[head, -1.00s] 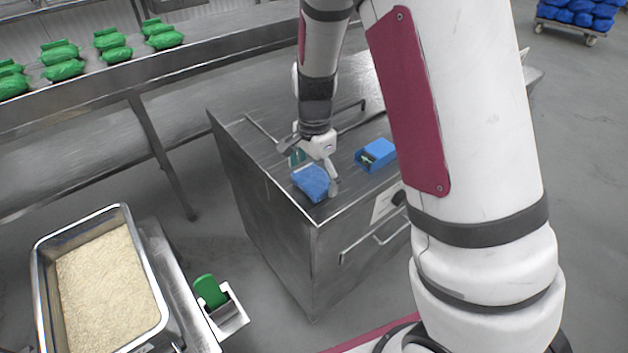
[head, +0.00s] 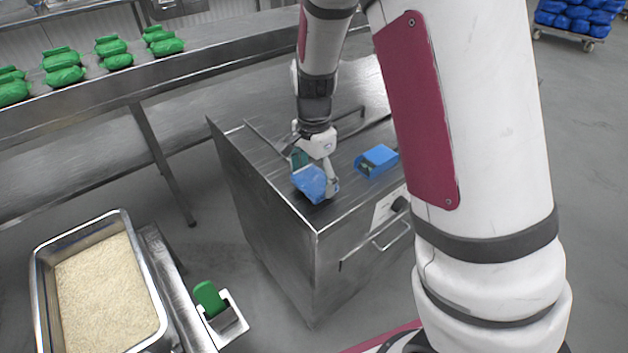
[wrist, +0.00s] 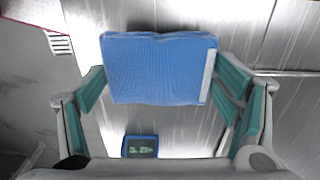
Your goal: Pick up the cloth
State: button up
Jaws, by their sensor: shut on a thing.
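The blue cloth (head: 310,184) is at the near corner of the steel cabinet top, between the fingers of my gripper (head: 316,172). In the wrist view the cloth (wrist: 160,70) is a folded blue pad with a pale strip along its right edge. The fingers of my gripper (wrist: 160,82), with green inner pads, close on its left and right sides. My gripper is shut on the cloth. The head view does not clearly show whether the cloth is clear of the steel top.
A blue box (head: 377,160) stands right of the cloth on the steel cabinet (head: 262,215). A rice tray (head: 40,290) and a green scoop in a holder (head: 222,318) are at lower left. Green bags (head: 62,70) lie on the back shelf. The floor beyond is open.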

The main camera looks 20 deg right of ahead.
jog(key=shift+s+r, duration=0.65)
jog(key=shift+r, duration=0.3)
jog(key=s+r+p, duration=0.1)
jog(key=s, duration=1.3)
jog(key=shift+s+p, duration=0.3)
jog(key=shift+r, duration=0.1)
